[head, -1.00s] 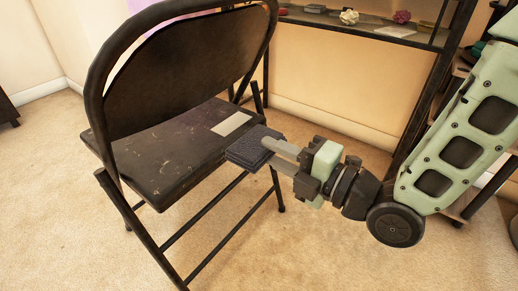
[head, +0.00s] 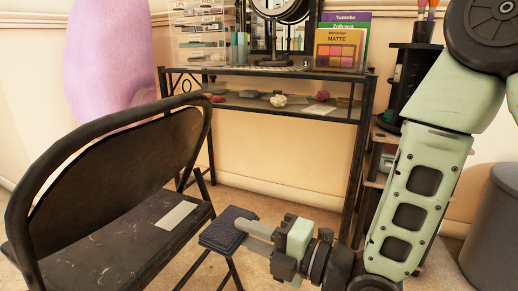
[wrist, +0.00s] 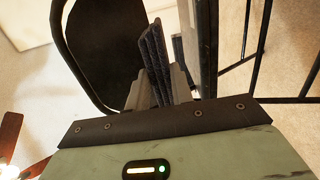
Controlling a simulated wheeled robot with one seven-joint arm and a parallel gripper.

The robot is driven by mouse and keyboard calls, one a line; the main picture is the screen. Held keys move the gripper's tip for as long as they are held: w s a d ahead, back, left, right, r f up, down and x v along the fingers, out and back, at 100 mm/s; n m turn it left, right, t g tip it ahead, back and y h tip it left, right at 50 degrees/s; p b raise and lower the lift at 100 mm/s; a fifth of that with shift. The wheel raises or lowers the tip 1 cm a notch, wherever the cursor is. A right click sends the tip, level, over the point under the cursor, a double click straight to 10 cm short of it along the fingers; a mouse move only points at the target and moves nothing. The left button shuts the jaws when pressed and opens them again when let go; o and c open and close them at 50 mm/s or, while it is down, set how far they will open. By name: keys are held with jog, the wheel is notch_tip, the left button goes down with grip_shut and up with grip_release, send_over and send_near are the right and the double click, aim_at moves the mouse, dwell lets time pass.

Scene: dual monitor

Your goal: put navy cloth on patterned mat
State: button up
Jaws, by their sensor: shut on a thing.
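The navy cloth (head: 224,229) is a folded, dark blue pad at the lower middle of the head view. My gripper (head: 248,228) is shut on its right edge and holds it in the air beside the chair seat. In the wrist view the cloth (wrist: 154,62) stands edge-on, its folded layers between my two fingers (wrist: 160,88). A thin, light patterned strip (head: 268,69) lies on the desk top below the mirror. It may be the patterned mat, but it is seen at a very flat angle.
A black folding chair (head: 95,235) stands at left with a pale card (head: 176,215) on its seat. The black desk (head: 290,110) behind bears an organizer (head: 203,35), a mirror (head: 280,10) and a palette (head: 338,52). A grey bin (head: 495,225) stands at right.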

jog(key=w+d+r+m+t+h+p, duration=0.3)
jog(key=w+d+m+t+h+p, duration=0.4)
jog(key=w+d, duration=0.9)
jog(key=w+d+r+m+t+h+p, duration=0.1)
jog(key=w+d+m+h+p, duration=0.3)
jog(key=d, duration=0.6)
jog(key=w+d+r+m+t+h+p, duration=0.1)
jog(key=d+m+t+h+p, duration=0.1)
jog(key=d+h, duration=0.5)
notch_tip(320, 180, up, 37)
jog(key=d+y+p, duration=0.1)
jog(key=y+p, duration=0.1)
jog(key=p, duration=3.5)
jog(key=shift+d+n, duration=0.25)
jog(key=shift+n, duration=0.05)
jog(key=shift+w+a, duration=0.1)
jog(key=shift+w, duration=0.05)
